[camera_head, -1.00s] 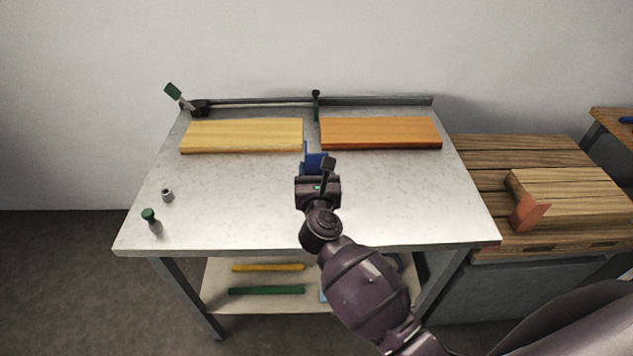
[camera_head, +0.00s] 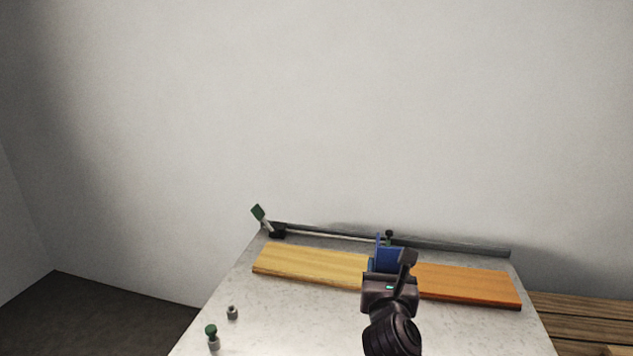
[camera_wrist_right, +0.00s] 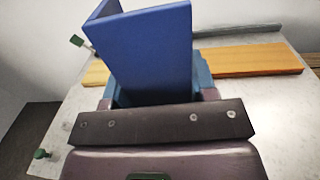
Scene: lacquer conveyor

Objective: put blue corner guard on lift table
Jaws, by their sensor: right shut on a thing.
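The blue corner guard (camera_head: 390,257) is an L-shaped blue piece, partly hidden behind my right gripper in the head view. My right gripper (camera_head: 388,272) is shut on it and holds it upright over the worktable (camera_head: 290,318). In the right wrist view the blue corner guard (camera_wrist_right: 152,52) rises from between the fingers of the right gripper (camera_wrist_right: 155,98) and fills the upper middle. I cannot tell its height above the table. My left gripper is not in view. I cannot make out a lift table in these frames.
A yellow board (camera_head: 310,266) and an orange board (camera_head: 468,285) lie near the table's back rail (camera_head: 450,247). A green-handled clamp (camera_head: 265,222) stands at the back left corner. A green-topped piece (camera_head: 212,337) and a small grey nut (camera_head: 232,313) sit at left. Wooden slats (camera_head: 570,317) show at right.

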